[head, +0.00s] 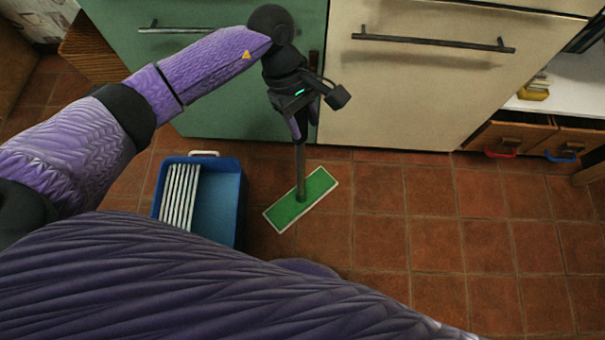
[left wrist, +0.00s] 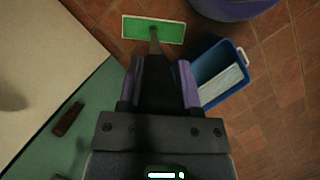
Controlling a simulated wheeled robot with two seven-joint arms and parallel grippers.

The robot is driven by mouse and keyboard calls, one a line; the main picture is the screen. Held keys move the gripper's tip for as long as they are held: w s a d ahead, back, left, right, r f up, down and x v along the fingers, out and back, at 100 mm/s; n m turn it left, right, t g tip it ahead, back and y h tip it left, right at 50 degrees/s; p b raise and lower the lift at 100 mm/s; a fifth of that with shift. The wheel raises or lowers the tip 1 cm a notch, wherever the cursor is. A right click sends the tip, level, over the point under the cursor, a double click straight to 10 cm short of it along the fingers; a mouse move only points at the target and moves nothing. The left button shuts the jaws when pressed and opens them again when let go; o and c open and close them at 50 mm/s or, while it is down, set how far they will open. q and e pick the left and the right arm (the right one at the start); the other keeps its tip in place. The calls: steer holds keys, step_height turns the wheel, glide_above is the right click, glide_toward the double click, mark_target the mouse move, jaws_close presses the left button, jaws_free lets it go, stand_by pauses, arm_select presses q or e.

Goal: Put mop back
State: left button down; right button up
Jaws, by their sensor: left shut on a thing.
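The mop has a flat green head with a pale rim (head: 315,197) and a dark pole. Its head is low over or on the tiled floor, to the right of the blue bucket; I cannot tell if it touches. My left gripper (head: 299,130) is shut on the mop's pole, which stands roughly upright. In the left wrist view the green mop head (left wrist: 170,31) shows beyond the fingers (left wrist: 160,85), with the pole between them. The blue bucket (head: 239,213) with a white slatted wringer (head: 180,197) stands on the floor at the left. My right gripper is not in view.
A green cabinet front (head: 225,100) and a cream cabinet front (head: 410,90) with dark handles stand close behind the mop. At the right are a white shelf (head: 570,95) and wooden boxes with red and blue handles. The tiled floor (head: 450,240) right of the mop is clear.

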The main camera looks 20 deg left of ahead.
arm_select(q)
step_height(320, 180, down, 10)
steer(key=b, duration=0.5)
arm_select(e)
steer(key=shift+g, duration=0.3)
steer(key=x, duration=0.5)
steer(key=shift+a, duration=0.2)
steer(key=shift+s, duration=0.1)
arm_select(q)
steer(key=shift+f+b, duration=0.15)
steer(key=shift+b, duration=0.15)
steer(key=shift+c, duration=1.4)
jaws_free()
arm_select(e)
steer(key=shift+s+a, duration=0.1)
arm_select(q)
steer(key=shift+r+p, duration=0.3)
steer(key=shift+r, duration=0.1)
steer(key=p, duration=0.5)
glide_toward(303, 146)
steer(key=shift+w+a+r, duration=0.25)
steer(key=shift+a+r, duration=0.1)
steer(key=shift+r, duration=0.25)
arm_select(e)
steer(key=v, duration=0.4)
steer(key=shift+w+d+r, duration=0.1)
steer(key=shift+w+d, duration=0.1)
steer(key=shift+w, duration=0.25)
